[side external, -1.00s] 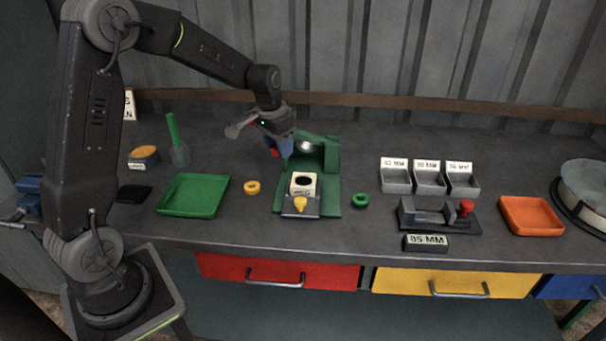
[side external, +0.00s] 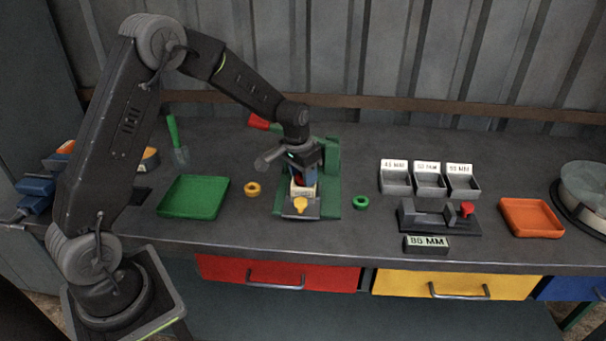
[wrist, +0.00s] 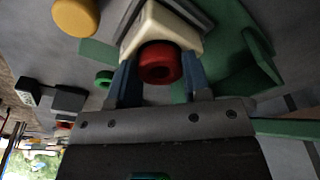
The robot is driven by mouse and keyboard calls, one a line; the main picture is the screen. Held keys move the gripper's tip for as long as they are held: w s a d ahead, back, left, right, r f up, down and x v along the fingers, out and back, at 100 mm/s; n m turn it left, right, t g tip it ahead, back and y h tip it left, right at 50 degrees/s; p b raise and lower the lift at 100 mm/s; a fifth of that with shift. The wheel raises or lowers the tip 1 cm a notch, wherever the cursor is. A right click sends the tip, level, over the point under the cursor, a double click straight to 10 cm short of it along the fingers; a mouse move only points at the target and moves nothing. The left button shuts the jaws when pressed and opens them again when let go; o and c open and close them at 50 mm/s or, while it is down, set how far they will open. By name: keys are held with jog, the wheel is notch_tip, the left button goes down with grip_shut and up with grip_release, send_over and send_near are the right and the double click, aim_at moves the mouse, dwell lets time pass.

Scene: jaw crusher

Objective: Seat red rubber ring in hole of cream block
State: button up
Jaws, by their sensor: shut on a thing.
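The cream block (side external: 304,191) sits on the green crusher stand (side external: 331,200), behind a yellow knob. My gripper (side external: 303,182) is directly over the block, pointing down. In the wrist view my gripper (wrist: 160,82) has its two blue fingers on either side of the red rubber ring (wrist: 160,63), shut on it. The ring lies in front of the cream block (wrist: 152,27) in that view. The block's hole is hidden behind the ring and fingers, so I cannot tell whether the ring touches the block or is in the hole.
A yellow ring (side external: 251,189) and a green ring (side external: 361,202) lie on either side of the stand. A green tray (side external: 193,197) is to the left. Grey bins (side external: 430,184), a gauge fixture (side external: 438,216) and an orange tray (side external: 531,217) are to the right.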

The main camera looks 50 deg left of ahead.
aim_at(298, 179)
jog(key=shift+s+f, duration=0.15)
jog(key=shift+f, duration=0.2)
jog(key=shift+s+d+f, duration=0.1)
jog(key=shift+f, duration=0.45)
jog(key=o, duration=0.8)
jog(key=shift+d, duration=0.1)
jog(key=shift+o, duration=0.5)
notch_tip(298, 179, up, 13)
jog(key=s, duration=0.1)
jog(key=shift+s, duration=0.2)
jog(key=s+d+r+t, duration=0.1)
jog(key=s+d+r, duration=0.35)
jog(key=s, duration=0.35)
jog(key=s+d+r+t, duration=0.25)
jog(key=s+r, duration=0.25)
jog(key=s, duration=0.4)
jog(key=s+d+f, duration=0.2)
jog(key=s+d, duration=0.1)
jog(key=s, duration=0.5)
jog(key=shift+s, duration=0.25)
